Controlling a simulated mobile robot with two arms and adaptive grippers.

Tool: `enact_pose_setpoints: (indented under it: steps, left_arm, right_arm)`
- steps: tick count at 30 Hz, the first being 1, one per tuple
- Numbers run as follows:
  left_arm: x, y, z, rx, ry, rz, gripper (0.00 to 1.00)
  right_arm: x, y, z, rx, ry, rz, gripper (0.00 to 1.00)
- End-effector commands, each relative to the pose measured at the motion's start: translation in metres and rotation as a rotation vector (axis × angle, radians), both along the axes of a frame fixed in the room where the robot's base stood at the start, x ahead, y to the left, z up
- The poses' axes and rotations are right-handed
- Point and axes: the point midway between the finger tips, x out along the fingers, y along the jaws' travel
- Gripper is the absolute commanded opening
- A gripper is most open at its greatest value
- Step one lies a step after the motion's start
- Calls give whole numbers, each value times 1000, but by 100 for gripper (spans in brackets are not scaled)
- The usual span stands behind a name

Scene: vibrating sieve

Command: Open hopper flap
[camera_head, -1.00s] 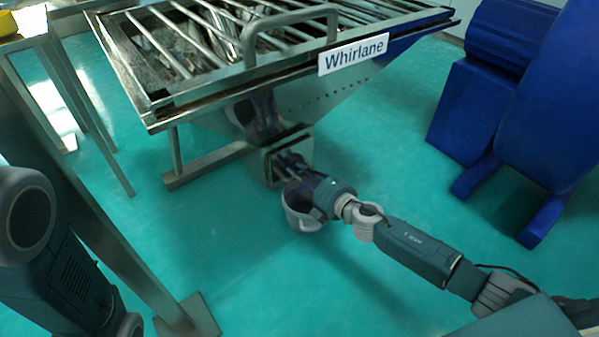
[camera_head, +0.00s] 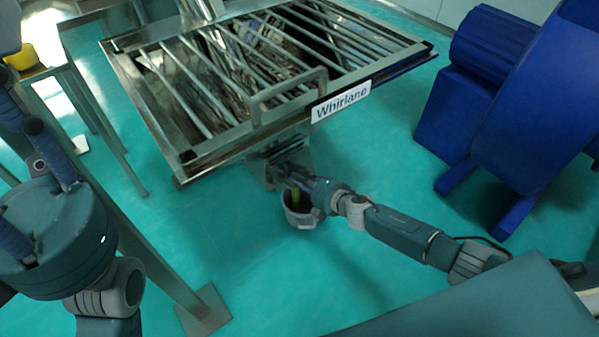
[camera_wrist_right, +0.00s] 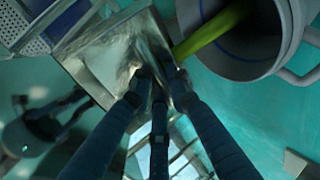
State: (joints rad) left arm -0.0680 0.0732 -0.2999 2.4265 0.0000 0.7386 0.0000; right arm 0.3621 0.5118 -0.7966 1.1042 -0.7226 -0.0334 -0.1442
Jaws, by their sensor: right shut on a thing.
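The hopper (camera_head: 215,135) is a metal frame with a slatted top grid and a "Whirlane" label, at the upper middle of the head view. My right gripper (camera_head: 285,172) is at a metal plate (camera_head: 262,168), which looks like the flap, under its front edge. In the right wrist view, the fingers (camera_wrist_right: 160,85) are shut on the edge of this shiny plate (camera_wrist_right: 110,60). The fingers hide the grip point and part of the plate. My left gripper (camera_head: 45,190) is at the left, cut by the picture edge, away from the hopper; its fingertips are unclear.
A grey bucket (camera_head: 298,217) is beside my right gripper. A yellow-green streak (camera_wrist_right: 208,32) reaches into it in the wrist view. A blue machine (camera_head: 530,130) stands at right. A metal table frame (camera_head: 150,250) with a yellow item (camera_head: 22,56) is at left.

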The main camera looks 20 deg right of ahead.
Motion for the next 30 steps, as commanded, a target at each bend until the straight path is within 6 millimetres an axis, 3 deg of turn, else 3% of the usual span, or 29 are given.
enact_pose_setpoints:
  steps: [3, 15, 16, 18, 30]
  left_arm:
    - [2, 1, -2, -3, 35, -2, 37]
    - [2, 2, -7, -5, 47, -3, 37]
    - [2, 2, -7, -5, 47, -3, 37]
    - [2, 2, -7, -5, 47, -3, 37]
    - [1, 2, -7, -4, 45, -3, 37]
  right_arm:
    - [-9, 0, 7, 3, 4, 4, 0]
    - [-11, -1, 8, 1, 2, 5, 0]
    - [-11, -1, 8, 1, 2, 6, 19]
    - [-10, -1, 8, 1, 2, 5, 33]
    - [-12, -4, 11, 0, -1, 2, 34]
